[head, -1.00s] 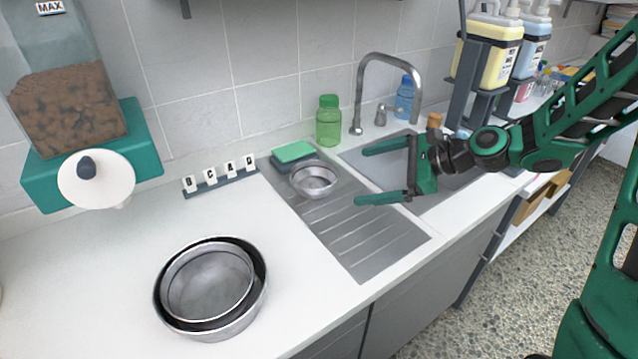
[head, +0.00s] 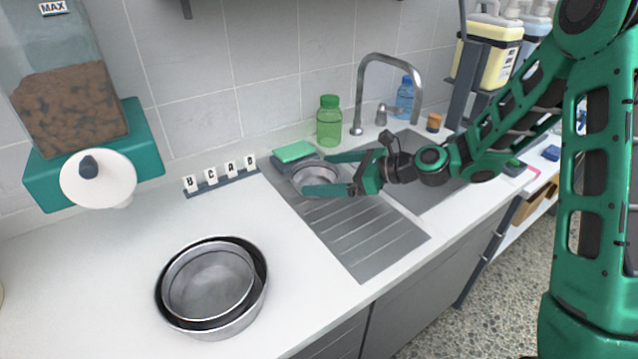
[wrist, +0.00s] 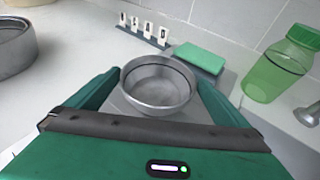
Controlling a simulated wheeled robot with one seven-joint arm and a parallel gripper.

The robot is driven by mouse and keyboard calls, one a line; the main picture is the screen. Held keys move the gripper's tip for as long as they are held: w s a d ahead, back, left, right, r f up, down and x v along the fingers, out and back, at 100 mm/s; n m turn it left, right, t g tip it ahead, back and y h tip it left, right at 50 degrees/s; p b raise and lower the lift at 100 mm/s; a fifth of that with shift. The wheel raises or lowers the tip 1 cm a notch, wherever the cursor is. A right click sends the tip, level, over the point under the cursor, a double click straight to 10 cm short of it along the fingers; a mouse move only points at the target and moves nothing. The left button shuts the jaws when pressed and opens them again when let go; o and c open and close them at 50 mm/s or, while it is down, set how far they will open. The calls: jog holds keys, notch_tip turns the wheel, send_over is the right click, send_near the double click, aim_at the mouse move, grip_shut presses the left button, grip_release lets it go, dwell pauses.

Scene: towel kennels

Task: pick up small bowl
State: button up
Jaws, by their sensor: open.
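The small bowl (head: 318,178) is round grey metal and stands upright on the ridged drainboard beside the sink. It also shows in the wrist view (wrist: 158,86). My gripper (head: 316,173) is open, with one finger on each side of the small bowl. In the wrist view the bowl sits between the spread fingers, close to both; I cannot tell whether either touches it. The near finger hides part of the bowl in the head view.
A green sponge (head: 295,151) lies just behind the bowl, and a green bottle (head: 329,122) stands behind my gripper. The faucet (head: 361,95) rises at the sink. Nested larger metal bowls (head: 254,318) stand on the counter at front left. Letter tiles (head: 214,176) stand left of the drainboard.

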aim_at(296, 175)
jog(key=x, duration=0.3)
jog(key=shift+w+a+f, duration=0.1)
jog(key=c, duration=0.7)
jog(key=shift+c, duration=0.2)
